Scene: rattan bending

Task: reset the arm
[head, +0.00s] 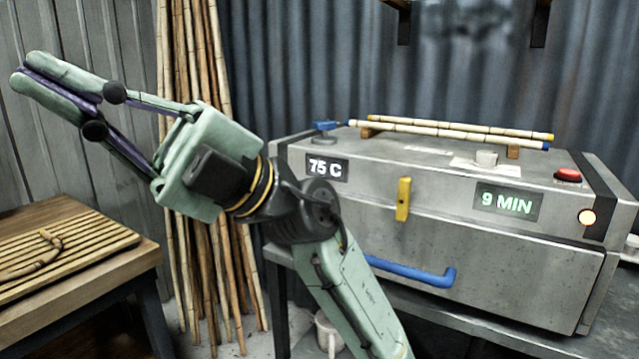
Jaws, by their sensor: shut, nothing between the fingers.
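My arm is raised in the middle left of the head view, bent at the wrist. My gripper (40,77) points up and left, with its green fingers together and nothing between them. It is in the air above and behind the slatted rack on the left table, clear of everything. The far wall panels show behind it.
A metal steam box (480,262) with a blue handle (410,271), showing 75 C and 9 MIN, stands on a bench at right. Two rattan poles (455,130) rest on top. A bent rattan piece (50,245) lies on the slatted rack (85,262). Tall poles (185,60) lean behind my arm.

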